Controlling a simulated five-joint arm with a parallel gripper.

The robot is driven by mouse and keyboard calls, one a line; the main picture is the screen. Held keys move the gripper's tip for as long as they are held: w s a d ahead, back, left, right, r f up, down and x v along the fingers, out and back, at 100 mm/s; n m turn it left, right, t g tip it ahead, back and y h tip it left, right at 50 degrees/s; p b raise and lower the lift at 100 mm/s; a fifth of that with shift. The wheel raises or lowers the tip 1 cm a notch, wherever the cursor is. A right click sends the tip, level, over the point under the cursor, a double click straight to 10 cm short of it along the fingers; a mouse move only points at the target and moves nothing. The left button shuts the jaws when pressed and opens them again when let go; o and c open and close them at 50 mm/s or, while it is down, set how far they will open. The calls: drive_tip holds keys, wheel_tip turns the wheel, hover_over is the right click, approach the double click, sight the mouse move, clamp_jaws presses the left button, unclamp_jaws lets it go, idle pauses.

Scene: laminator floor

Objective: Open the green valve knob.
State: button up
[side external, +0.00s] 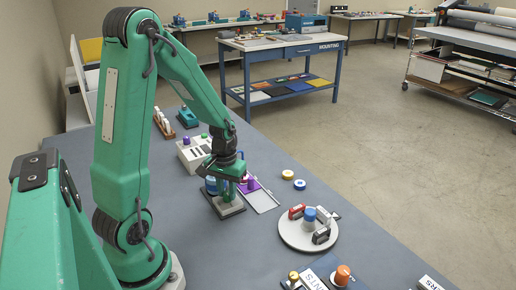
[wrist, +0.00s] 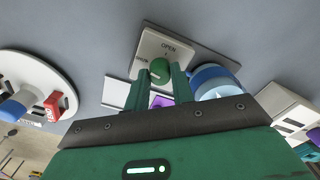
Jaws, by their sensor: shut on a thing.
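The green valve knob (wrist: 159,68) sits on a pale square plate (wrist: 177,42) in the wrist view. The plate has the word OPEN along one edge and a second, less legible word at its left. My gripper (wrist: 158,78) has one finger on each side of the knob and is shut on it. In the side external view my gripper (side external: 223,190) points down over the dark valve base (side external: 231,210); the knob is mostly hidden there by the fingers. I cannot tell which way the knob's mark points.
A blue cylinder (wrist: 214,82) stands close beside the valve. A purple item (side external: 250,184) on a pale tray (side external: 262,200) lies just right of it. A round white turntable (side external: 298,237) stands further right. Between them the bench is clear.

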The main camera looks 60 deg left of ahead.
drive_tip(key=m, duration=1.2)
drive_tip(key=shift+r+m, duration=0.1)
drive_tip(key=shift+m, duration=2)
drive_tip(key=o, duration=1)
drive_tip(key=shift+r, duration=0.1)
